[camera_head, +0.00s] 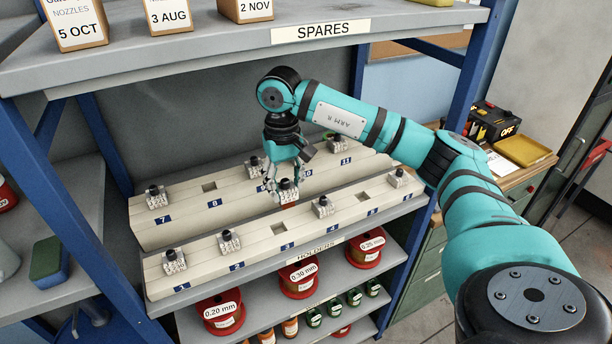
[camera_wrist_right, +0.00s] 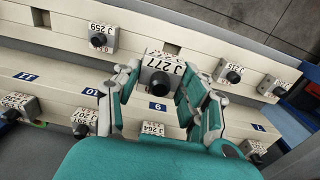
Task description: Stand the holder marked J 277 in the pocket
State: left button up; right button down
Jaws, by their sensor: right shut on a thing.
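The holder marked J 277 (camera_wrist_right: 158,72) is a pale block with a black round knob, between the fingers of my right gripper (camera_wrist_right: 160,88) in the wrist view. In the head view my right gripper (camera_head: 288,180) is shut on it, and the holder (camera_head: 289,190) hangs above the gap between the two rows. Something red shows at its underside. The front rack (camera_head: 300,236) has bare pockets above label 3 (camera_head: 278,228) and near label 5 (camera_head: 362,196). The back rack (camera_head: 180,232) has a bare pocket (camera_head: 208,187) above label 8. My left gripper is out of view.
Other holders stand in both racks, such as those at labels 1 (camera_head: 174,262), 2 (camera_head: 229,242) and 7 (camera_head: 156,198). The SPARES shelf (camera_head: 220,58) overhangs the back. Red spools (camera_head: 298,284) sit on the shelf below. A blue post (camera_head: 88,230) is at left.

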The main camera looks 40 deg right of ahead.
jog(key=shift+w+a+f+b, duration=0.2)
jog(key=shift+w+a+f, duration=0.1)
jog(key=shift+a+f, duration=0.25)
jog(key=shift+w+a+f+b, duration=0.25)
jog(key=shift+a+f, duration=0.15)
jog(key=shift+f, duration=0.1)
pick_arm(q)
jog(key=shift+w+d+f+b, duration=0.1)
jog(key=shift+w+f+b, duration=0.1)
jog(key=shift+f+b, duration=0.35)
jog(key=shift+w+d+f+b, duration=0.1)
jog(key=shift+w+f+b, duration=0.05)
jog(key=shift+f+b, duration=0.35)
pick_arm(e)
jog(key=shift+f, duration=2.15)
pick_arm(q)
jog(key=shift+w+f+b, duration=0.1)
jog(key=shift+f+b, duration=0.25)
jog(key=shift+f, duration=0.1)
pick_arm(e)
jog(key=shift+s+a, duration=0.1)
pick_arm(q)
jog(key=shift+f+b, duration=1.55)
pick_arm(e)
jog(key=shift+f, duration=1.6)
